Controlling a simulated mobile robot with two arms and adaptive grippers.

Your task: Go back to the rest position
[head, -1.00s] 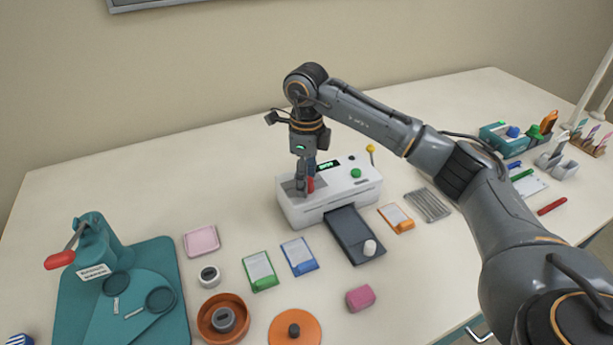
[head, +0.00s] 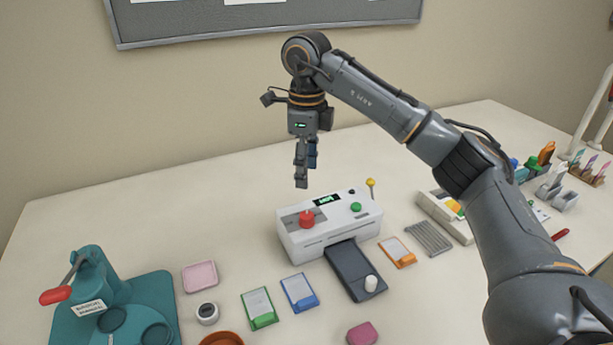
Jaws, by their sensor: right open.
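My right gripper (head: 304,181) hangs pointing down in the air above the white laminator (head: 330,235), apart from it. It is open and nothing shows between its fingers. The laminator has a red knob (head: 307,218) on its top left, a lit green display, a green button and a yellow-tipped lever. A dark tray (head: 356,272) with a small white knob extends from its front. My right arm comes in from the right. My left gripper is not in view.
A teal badge punch (head: 100,285) with a red handle stands at the left. A pink tray (head: 200,276), green card holder (head: 260,307), blue card holder (head: 299,293) and orange card holder (head: 397,252) lie around the laminator. A grey board (head: 270,20) hangs on the wall. The back left tabletop is clear.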

